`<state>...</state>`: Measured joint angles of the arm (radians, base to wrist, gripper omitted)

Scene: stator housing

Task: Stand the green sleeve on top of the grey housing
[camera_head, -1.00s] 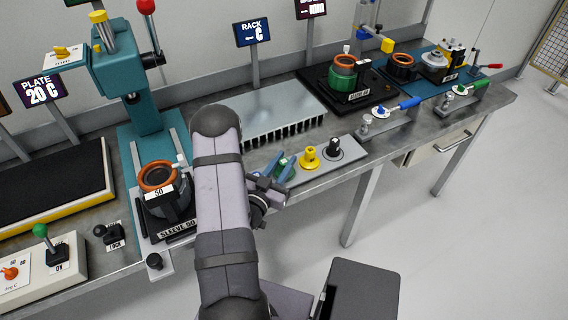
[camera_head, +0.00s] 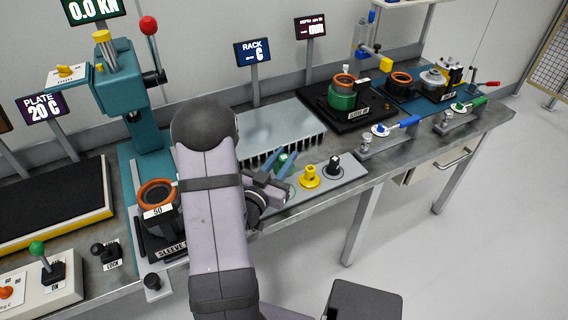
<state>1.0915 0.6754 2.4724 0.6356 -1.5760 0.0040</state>
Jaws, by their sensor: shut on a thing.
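My gripper (camera_head: 272,177) is beyond my forearm, over the front strip of the bench. Its fingers are shut on a small green piece (camera_head: 284,162), partly hidden by the fingers and too small to identify surely. A larger green sleeve-like ring (camera_head: 342,97) with an orange ring at its top stands on a black mat at the back right, well away from my gripper. A grey round part (camera_head: 433,77) stands on the blue mat farther right; it may be the grey housing, but I cannot tell.
A yellow knob-like piece (camera_head: 310,178) and a black one (camera_head: 334,165) stand on the grey strip right of my gripper. A finned silver rack (camera_head: 275,130) lies behind it. A teal press (camera_head: 125,80) and black stand with an orange ring (camera_head: 157,191) are left. Blue-handled clamp (camera_head: 400,124) is right.

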